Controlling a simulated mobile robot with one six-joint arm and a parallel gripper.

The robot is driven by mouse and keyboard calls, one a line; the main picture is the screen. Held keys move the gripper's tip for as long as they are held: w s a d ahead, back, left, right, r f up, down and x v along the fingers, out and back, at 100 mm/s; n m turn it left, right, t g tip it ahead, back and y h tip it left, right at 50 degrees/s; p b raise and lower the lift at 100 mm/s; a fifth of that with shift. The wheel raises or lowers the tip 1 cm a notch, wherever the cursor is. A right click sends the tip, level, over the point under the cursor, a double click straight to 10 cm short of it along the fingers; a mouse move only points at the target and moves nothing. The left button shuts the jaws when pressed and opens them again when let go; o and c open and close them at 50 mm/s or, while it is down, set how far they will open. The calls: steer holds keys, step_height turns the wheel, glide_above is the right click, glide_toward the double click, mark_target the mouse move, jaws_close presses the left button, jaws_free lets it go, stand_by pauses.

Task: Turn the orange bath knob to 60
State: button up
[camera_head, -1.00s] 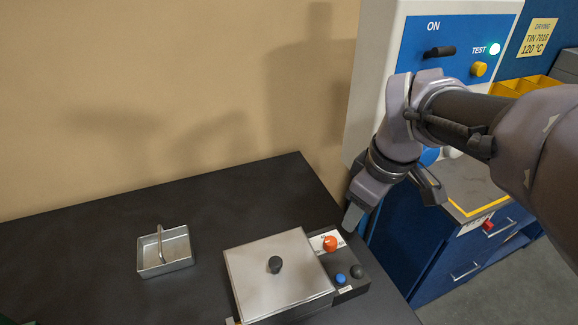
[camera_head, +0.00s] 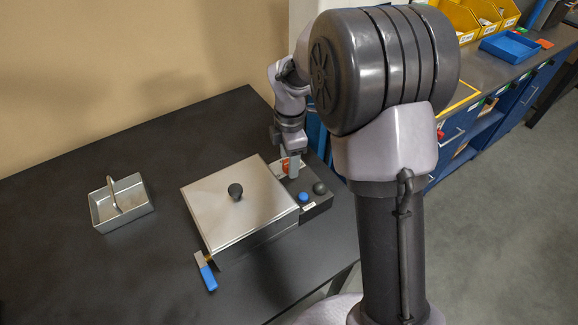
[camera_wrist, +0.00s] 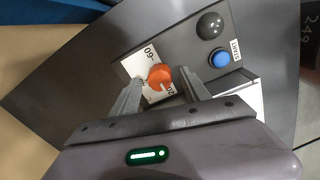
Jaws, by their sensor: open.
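The orange knob (camera_wrist: 160,77) sits on a white dial plate (camera_wrist: 140,62) on the bath's dark control panel. In the wrist view a white pointer mark on the knob faces down toward my gripper. In the head view my gripper (camera_head: 290,168) is over the panel and largely covers the knob (camera_head: 285,166).
A blue button (camera_wrist: 220,58) and a dark round knob (camera_wrist: 210,24) share the panel. A metal basket (camera_head: 122,203) and a blue-handled tool (camera_head: 207,272) lie on the dark table.

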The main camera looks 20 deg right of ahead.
steer(key=shift+f, duration=0.4)
jaws_close()
steer(key=shift+r, duration=0.1)
